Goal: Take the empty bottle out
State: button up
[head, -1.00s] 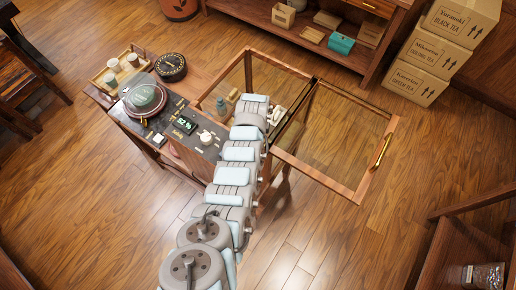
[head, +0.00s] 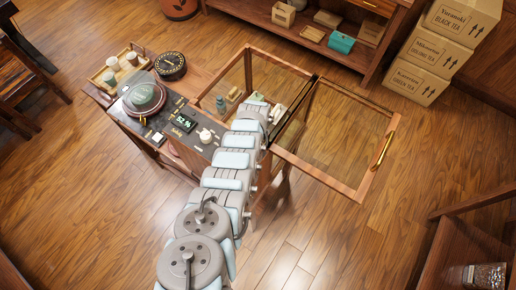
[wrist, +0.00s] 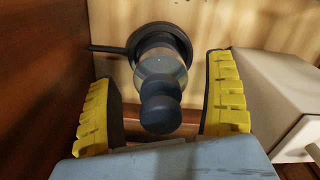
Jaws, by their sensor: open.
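In the wrist view, a bottle-like thing (wrist: 160,112) with a dark blue rounded top and a clear, glassy part stands between the two yellow-padded fingers of my gripper (wrist: 163,72). My gripper is open, with a gap on both sides of it. I cannot tell whether it is empty. In the head view, a small blue-grey bottle (head: 221,104) stands in the glass-topped cabinet (head: 249,70), left of my arm's end. My arm's end hides part of the cabinet, and my gripper is hidden there.
The cabinet's glass door (head: 330,190) stands open to the right. In the wrist view, a dark wooden wall (wrist: 40,80) is close at left and a white box (wrist: 282,100) close at right.

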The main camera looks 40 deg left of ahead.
jog(key=shift+f, duration=0.1)
jog(key=c, duration=1.3)
jog(key=shift+r, duration=0.2)
notch_tip(320, 180, up, 2)
jog(key=shift+r+p, duration=0.1)
jog(key=shift+p, duration=0.85)
jog(key=shift+w+r, duration=0.15)
jog(key=shift+r, duration=0.15)
notch_tip(320, 180, up, 2)
jog(key=shift+r, duration=2.45)
